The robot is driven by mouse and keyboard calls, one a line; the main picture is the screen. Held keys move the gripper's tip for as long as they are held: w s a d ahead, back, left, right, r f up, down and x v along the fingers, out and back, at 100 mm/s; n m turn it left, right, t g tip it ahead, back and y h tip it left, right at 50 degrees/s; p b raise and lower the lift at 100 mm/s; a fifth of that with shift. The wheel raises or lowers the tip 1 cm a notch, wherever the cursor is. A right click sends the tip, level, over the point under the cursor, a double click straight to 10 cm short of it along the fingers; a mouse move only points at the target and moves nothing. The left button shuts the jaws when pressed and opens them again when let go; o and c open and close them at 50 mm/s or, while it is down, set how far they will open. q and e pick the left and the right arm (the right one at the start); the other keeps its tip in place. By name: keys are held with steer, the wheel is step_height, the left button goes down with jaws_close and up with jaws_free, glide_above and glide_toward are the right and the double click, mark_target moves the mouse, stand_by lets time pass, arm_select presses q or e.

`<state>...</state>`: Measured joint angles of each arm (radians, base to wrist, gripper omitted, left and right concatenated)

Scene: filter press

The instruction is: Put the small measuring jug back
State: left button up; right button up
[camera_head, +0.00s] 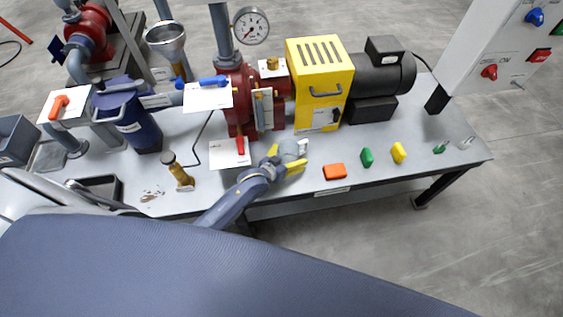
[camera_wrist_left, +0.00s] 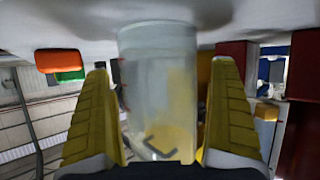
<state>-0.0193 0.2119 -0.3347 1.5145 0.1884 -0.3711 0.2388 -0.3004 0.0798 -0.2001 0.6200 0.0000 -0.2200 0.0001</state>
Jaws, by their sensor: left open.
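The small measuring jug (camera_head: 289,148) is clear and stands on the grey bench in front of the red pump. It fills the middle of the left wrist view (camera_wrist_left: 158,85), with a yellowish tint and a dark angular mark low in that picture. My left gripper (camera_head: 285,160) has its yellow fingers open, one on each side of the jug. In the left wrist view (camera_wrist_left: 161,78) a gap shows between each finger and the jug wall. The jug's handle cannot be made out. My right gripper is not in view.
The red pump (camera_head: 240,105) and yellow housing (camera_head: 320,80) stand close behind. The bench's front edge is near.

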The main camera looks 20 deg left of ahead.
arm_select(q)
steer(key=v, duration=1.2)
